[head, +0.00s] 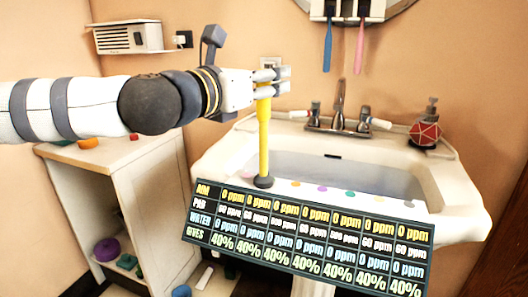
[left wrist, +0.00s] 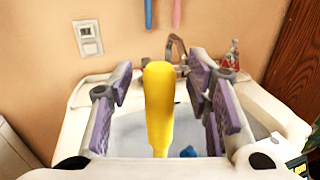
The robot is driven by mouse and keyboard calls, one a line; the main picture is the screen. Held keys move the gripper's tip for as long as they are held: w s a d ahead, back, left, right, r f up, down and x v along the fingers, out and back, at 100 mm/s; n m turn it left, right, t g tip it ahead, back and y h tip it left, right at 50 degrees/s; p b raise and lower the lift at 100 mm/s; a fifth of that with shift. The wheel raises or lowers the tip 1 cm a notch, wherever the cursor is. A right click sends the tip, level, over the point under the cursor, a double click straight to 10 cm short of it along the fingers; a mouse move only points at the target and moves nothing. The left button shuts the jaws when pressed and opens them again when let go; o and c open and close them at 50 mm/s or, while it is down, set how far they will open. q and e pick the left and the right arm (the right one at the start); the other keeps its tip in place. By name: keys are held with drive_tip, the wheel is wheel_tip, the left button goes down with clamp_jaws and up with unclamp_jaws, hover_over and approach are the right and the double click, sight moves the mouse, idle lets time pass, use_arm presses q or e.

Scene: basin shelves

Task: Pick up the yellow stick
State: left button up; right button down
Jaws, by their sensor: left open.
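The yellow stick (head: 263,140) stands upright on a dark round base (head: 263,182) at the basin's front left rim, behind a chart panel. My left gripper (head: 280,80) is at the stick's top end, reaching in from the left. In the left wrist view the yellow stick (left wrist: 159,105) rises between the two open purple-padded fingers (left wrist: 165,110), with a gap visible on both sides. The stick's lower part is hidden in that view. My right gripper is in neither view.
The white basin (head: 460,205) has a faucet (head: 338,110) and a red patterned bottle (head: 425,132) at its back. The dark chart panel (head: 310,240) crosses the basin's front. A white cabinet (head: 150,190) stands at left. Toothbrushes (head: 327,45) hang above.

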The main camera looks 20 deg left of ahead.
use_arm(q)
clamp_jaws()
drive_tip(key=shift+r, duration=0.15)
